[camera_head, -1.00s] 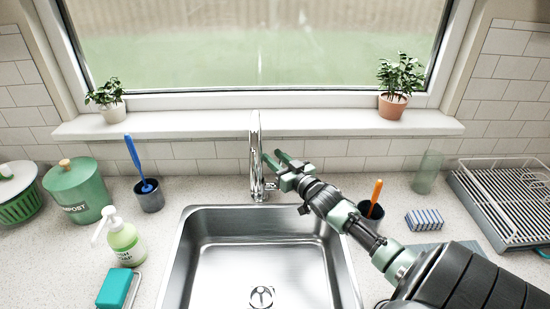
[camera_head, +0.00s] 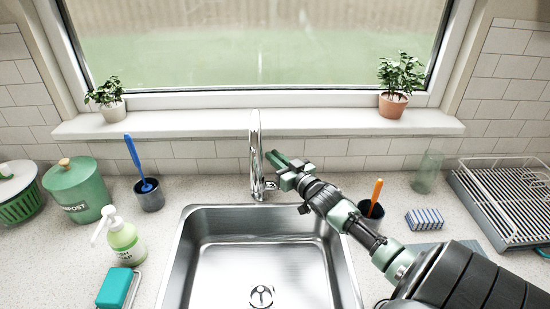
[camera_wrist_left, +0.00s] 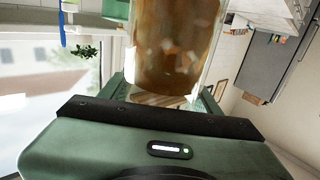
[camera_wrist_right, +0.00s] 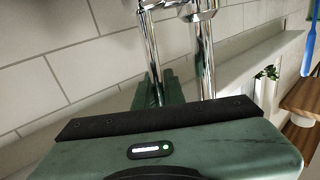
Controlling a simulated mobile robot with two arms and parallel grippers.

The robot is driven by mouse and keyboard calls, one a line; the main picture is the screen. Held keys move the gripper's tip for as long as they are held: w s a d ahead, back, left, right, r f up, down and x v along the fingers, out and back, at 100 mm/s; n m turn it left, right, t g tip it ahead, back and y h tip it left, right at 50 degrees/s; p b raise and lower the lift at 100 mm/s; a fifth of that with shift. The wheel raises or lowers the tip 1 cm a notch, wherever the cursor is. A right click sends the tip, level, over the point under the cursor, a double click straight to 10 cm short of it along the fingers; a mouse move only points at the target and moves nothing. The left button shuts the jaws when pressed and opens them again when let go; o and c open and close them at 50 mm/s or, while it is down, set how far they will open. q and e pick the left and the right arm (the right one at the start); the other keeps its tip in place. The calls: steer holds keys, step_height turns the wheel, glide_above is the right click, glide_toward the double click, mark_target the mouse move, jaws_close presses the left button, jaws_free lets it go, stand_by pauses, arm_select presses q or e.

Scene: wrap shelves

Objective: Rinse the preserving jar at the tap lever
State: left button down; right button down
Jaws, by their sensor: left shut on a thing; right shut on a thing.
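The preserving jar (camera_wrist_left: 178,45) shows in the left wrist view as clear glass with brownish, cloudy residue or contents. My left gripper (camera_wrist_left: 165,92) is shut on it; neither shows in the head view. The chrome tap (camera_head: 256,150) stands behind the sink (camera_head: 185,255). My right gripper (camera_head: 271,157) is beside the tap on its right, its fingers together. In the right wrist view the thin chrome tap lever (camera_wrist_right: 150,50) runs down between the fingers of this gripper, which is shut on it. No water shows in the basin.
A soap bottle (camera_head: 123,240), a teal sponge (camera_head: 115,288) and a green compost bin (camera_head: 78,190) stand left of the sink. A dark cup with an orange handle (camera_head: 376,190), a glass (camera_head: 427,172) and a dish rack (camera_head: 500,205) are on the right. The basin is empty.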

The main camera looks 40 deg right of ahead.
stand_by(0.8)
arm_select(q)
steer(key=shift+f+b, duration=0.95)
steer(key=shift+b, duration=0.1)
arm_select(e)
steer(key=shift+s+a+f+n+t, duration=0.2)
steer(key=shift+s+a+n+t, duration=0.1)
steer(key=shift+s+a+t, duration=0.1)
steer(key=shift+s+r, duration=0.1)
steer(key=shift+r, duration=0.25)
steer(key=c, duration=1.5)
jaws_free()
steer(key=shift+s, duration=0.1)
